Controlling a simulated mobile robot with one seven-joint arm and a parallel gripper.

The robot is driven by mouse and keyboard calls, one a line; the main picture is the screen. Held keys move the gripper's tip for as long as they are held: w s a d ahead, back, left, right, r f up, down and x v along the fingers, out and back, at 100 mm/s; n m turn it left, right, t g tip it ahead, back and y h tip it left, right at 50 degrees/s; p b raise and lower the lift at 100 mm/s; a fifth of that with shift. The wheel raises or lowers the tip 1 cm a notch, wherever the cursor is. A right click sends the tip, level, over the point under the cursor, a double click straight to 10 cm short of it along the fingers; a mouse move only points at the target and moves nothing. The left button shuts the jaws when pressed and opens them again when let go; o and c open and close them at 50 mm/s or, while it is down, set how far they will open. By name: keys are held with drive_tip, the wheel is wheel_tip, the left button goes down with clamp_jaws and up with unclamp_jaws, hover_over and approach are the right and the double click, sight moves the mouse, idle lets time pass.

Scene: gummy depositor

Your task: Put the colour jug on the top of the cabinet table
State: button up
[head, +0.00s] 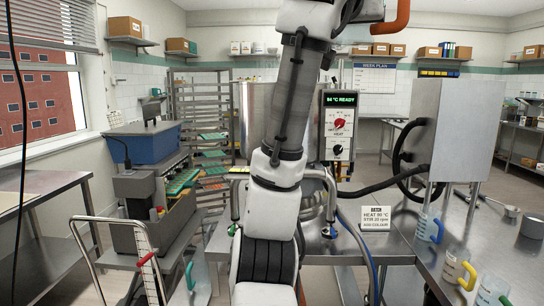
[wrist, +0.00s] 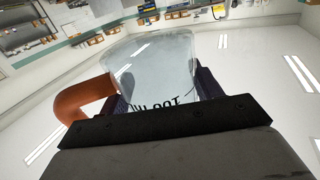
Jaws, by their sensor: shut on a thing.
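My gripper (wrist: 163,92) is shut on a clear jug (wrist: 155,65) with an orange handle, seen close up in the wrist view. Dark lettering on the jug is partly hidden by the gripper and I cannot read it. The jug looks tilted in that view, and I cannot tell its true lean.
Jugs with blue (head: 436,231), yellow (head: 459,272) and green handles stand on the right table, near a batch sign (head: 375,218). A kettle's control box (head: 338,125) and hoses are behind my arm. A tray rack (head: 200,120) and blue machine (head: 145,142) stand left.

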drive_tip(key=shift+s, duration=0.2)
drive_tip(key=shift+w+f, duration=0.1)
drive_tip(key=shift+f, duration=0.2)
drive_tip(key=w+a+f+n+y+b, duration=0.1)
drive_tip(key=w+a+f, duration=0.1)
drive_tip(key=w+f, duration=0.65)
drive_tip(key=w+a+f+y, duration=0.1)
drive_tip(key=w+a+f, duration=0.1)
drive_tip(key=w+f, duration=0.7)
drive_tip(key=w+a+f+n+t+y+b, duration=0.1)
drive_tip(key=w+a+f, duration=0.15)
drive_tip(key=f, duration=1.05)
drive_tip(key=w+a+f+n+y+b, duration=0.1)
drive_tip(key=w+a+f+y, duration=0.15)
drive_tip(key=f, duration=1.05)
drive_tip(key=w+a+f+n+t+y, duration=0.1)
drive_tip(key=a+f, duration=0.2)
drive_tip(key=f, duration=1)
drive_tip(key=s+a+f+n+y+b, duration=0.1)
drive_tip(key=s+f, duration=0.3)
drive_tip(key=f, duration=0.8)
drive_tip(key=s+a+f+y+b, duration=0.15)
drive_tip(key=s+f, duration=0.25)
drive_tip(key=f, duration=0.8)
drive_tip(key=s+f, duration=1.9)
drive_tip(key=s, duration=0.1)
drive_tip(key=shift+s+f+n+h, duration=0.3)
drive_tip(key=shift+f, duration=0.1)
